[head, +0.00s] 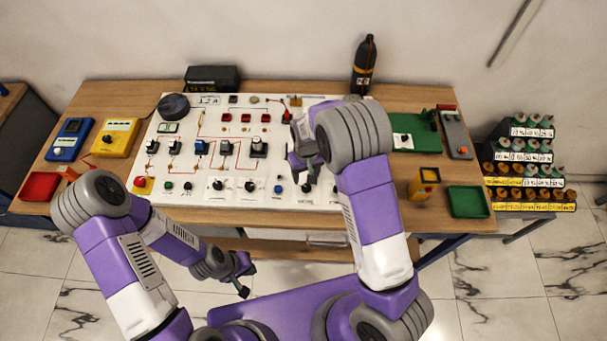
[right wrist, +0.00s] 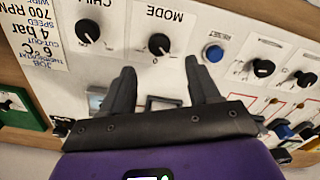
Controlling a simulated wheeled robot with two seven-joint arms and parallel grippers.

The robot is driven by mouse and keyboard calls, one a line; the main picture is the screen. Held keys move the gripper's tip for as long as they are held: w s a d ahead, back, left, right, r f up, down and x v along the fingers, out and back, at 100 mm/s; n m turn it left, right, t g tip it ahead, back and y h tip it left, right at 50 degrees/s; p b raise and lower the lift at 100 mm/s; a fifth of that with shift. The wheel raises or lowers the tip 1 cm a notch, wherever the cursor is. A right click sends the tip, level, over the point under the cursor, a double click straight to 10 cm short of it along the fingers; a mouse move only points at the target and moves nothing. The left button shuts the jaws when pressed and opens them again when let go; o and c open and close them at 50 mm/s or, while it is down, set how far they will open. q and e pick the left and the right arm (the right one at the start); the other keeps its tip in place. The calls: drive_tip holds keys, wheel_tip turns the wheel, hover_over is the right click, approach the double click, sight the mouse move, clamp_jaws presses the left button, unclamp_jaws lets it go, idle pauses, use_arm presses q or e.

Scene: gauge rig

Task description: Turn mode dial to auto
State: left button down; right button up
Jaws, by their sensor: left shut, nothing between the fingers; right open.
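The mode dial (right wrist: 158,44) is a black round knob on a white plate with the word MODE, upside down in the right wrist view. It has a small light pointer mark, but I cannot tell which setting it points to. In the head view the dial (head: 306,188) is at the panel's lower edge. My right gripper (right wrist: 159,70) is open and empty, its two fingertips spread to either side just short of the dial, not visibly touching it. It also shows in the head view (head: 304,166) over the panel. My left gripper (head: 243,277) is shut and empty, off the table's front edge.
A chill dial (right wrist: 88,30) and a blue button (right wrist: 213,52) flank the mode dial. The white panel (head: 215,130) carries several more switches and knobs. A yellow meter (head: 117,137), red tray (head: 40,186), green tray (head: 468,202) and dark bottle (head: 364,65) stand around it.

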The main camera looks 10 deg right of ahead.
sight(306, 187)
drive_tip(key=f, duration=0.6)
drive_tip(key=shift+s+f, duration=0.25)
drive_tip(key=shift+s, duration=0.1)
use_arm(q)
drive_tip(key=shift+s+r, duration=0.2)
drive_tip(key=shift+s, duration=0.15)
use_arm(e)
drive_tip(key=c, duration=1)
drive_tip(key=shift+c, duration=0.2)
